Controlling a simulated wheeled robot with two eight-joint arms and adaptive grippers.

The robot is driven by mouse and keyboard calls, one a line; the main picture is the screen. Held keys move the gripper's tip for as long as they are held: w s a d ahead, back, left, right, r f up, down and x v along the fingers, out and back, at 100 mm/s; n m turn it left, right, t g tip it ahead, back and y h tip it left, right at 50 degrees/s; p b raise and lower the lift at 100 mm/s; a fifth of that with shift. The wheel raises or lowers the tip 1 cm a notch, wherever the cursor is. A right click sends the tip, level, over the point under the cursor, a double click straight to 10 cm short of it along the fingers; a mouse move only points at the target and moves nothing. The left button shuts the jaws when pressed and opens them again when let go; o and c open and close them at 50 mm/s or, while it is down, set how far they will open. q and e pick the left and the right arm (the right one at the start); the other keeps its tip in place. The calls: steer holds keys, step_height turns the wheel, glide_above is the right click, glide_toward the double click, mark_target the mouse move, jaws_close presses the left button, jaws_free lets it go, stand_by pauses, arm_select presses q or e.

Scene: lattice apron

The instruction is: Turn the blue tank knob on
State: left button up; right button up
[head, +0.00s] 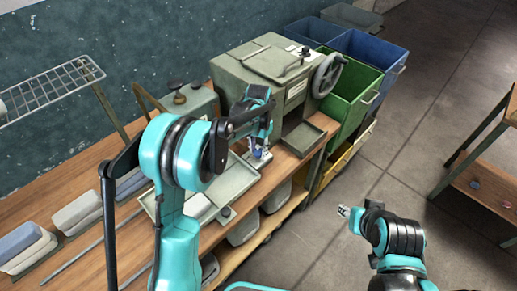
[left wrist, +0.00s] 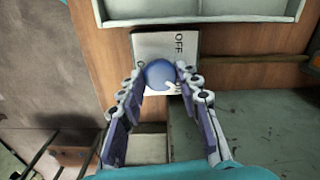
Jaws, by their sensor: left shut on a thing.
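The blue tank knob (left wrist: 158,74) is round and sits on a white label plate (left wrist: 152,44) marked "OFF" in the left wrist view. A white mark shows on the knob's lower right. My left gripper (left wrist: 161,78) has a finger on each side of the knob and is shut on it. In the head view my left gripper (head: 258,157) is low at the bench front, below the grey-green machine, and mostly hides the knob. My right gripper (head: 343,211) is over the floor, away from the bench; its fingers are too small to read.
The grey-green machine (head: 262,65) with a handwheel (head: 327,76) stands behind my left gripper. Metal trays (head: 233,180) lie on the wooden bench beside it. Green (head: 345,95) and blue (head: 375,48) bins stand beyond. The floor (head: 420,130) at right is open up to another table (head: 485,190).

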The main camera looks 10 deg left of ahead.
mark_target(259, 152)
arm_select(q)
steer(key=shift+m, duration=0.9)
steer(key=o, duration=1.2)
steer(key=shift+c, duration=0.2)
step_height(259, 152, up, 12)
